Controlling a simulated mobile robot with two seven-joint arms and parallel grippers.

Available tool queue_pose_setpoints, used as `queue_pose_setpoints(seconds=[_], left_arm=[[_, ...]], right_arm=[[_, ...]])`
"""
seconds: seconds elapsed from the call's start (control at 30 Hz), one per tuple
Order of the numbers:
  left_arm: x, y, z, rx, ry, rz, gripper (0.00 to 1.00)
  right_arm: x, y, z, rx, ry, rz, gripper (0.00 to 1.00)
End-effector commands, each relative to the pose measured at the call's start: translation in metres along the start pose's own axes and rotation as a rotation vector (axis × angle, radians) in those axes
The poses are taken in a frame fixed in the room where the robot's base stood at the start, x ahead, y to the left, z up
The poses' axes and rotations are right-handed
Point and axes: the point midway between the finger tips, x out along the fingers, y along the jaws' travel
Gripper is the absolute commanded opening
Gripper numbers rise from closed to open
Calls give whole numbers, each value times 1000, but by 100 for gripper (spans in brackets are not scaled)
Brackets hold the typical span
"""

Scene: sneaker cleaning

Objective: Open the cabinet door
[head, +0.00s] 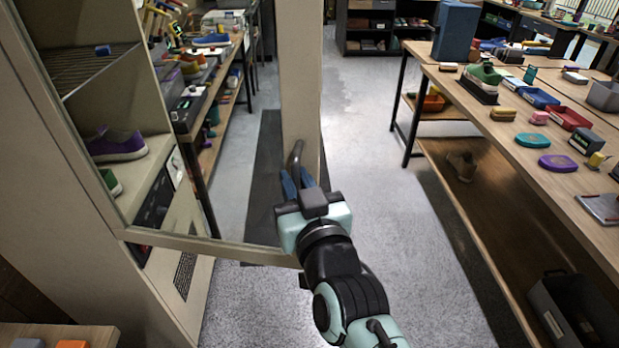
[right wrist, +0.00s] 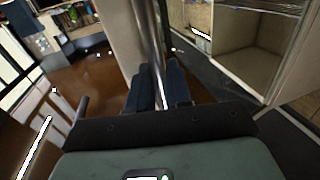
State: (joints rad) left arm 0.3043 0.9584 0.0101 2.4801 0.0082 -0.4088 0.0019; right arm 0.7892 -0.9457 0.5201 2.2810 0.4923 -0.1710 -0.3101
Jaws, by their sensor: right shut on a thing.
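The cabinet (head: 175,275) stands at the left in the head view, with its shelves visible. Its framed door (head: 299,75) stands open, swung out from the body, with a see-through middle. A curved metal handle (head: 296,156) is on the door's free upright. My right gripper (head: 297,186) is shut on the handle. In the right wrist view the handle (right wrist: 155,40) runs down between the dark fingers of the gripper (right wrist: 160,85). An open compartment of the cabinet (right wrist: 250,45) shows at the right there. My left gripper is not in view.
A purple sneaker (head: 117,146) sits on a cabinet shelf. A long workbench (head: 535,190) with several small items runs along the right, with a dark bin (head: 575,310) low by it. A cluttered rack (head: 215,100) stands behind the cabinet. The grey floor (head: 400,225) between is clear.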

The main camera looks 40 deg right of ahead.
Motion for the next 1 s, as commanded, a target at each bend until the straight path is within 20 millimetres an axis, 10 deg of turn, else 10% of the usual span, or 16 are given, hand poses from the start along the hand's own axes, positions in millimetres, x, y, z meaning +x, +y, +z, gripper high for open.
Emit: queue_pose_setpoints(seconds=[0.67, 0.7, 0.73, 1.0], left_arm=[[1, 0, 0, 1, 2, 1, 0], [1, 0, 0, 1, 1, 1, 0], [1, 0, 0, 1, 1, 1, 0], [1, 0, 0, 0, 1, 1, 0]], right_arm=[[-4, -13, 0, -5, -2, -21, 0], [-4, -13, 0, -5, -2, -21, 28], [-4, -13, 0, -5, -2, -21, 34], [-4, -12, 0, -2, 0, -17, 34]])
